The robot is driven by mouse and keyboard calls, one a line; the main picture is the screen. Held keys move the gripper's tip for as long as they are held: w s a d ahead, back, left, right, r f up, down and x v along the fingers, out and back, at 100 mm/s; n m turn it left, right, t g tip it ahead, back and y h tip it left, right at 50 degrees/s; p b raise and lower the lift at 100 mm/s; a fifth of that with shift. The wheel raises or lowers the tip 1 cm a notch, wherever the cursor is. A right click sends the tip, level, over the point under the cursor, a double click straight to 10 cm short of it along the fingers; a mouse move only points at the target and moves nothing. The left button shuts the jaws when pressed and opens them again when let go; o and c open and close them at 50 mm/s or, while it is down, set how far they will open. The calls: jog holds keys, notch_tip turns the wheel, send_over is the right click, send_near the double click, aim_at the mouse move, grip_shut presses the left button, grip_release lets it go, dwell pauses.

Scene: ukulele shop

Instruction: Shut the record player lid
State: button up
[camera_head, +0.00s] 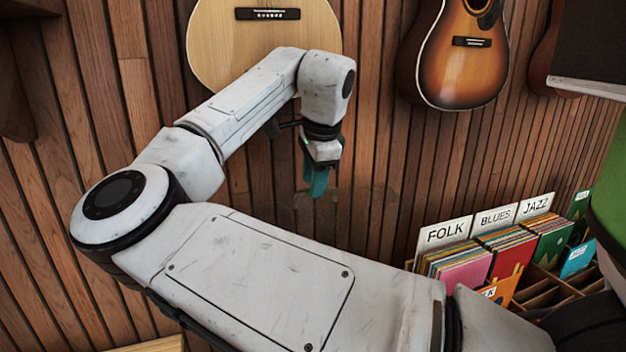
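No record player or lid can be made out for certain in this view. A dark panel with a pale lower edge (588,86) is cut off at the upper right; I cannot tell whether it is part of the record player. My gripper (317,183) hangs pointing down in the middle of the view, in front of the wooden wall and below a pale guitar. Its teal fingers are small and seen from the side, so their opening is not clear. No object shows at the fingertips. My own arm covers much of the lower view.
A pale guitar (255,50) and a sunburst guitar (455,65) hang on the slatted wall (90,90). A wooden crate of records (545,292) with FOLK, BLUES and JAZZ cards stands lower right. A green surface (610,190) shows at the right edge.

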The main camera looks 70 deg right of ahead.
jog(key=shift+d+f, duration=0.1)
jog(key=shift+f, duration=0.4)
grip_shut()
dwell(0.4)
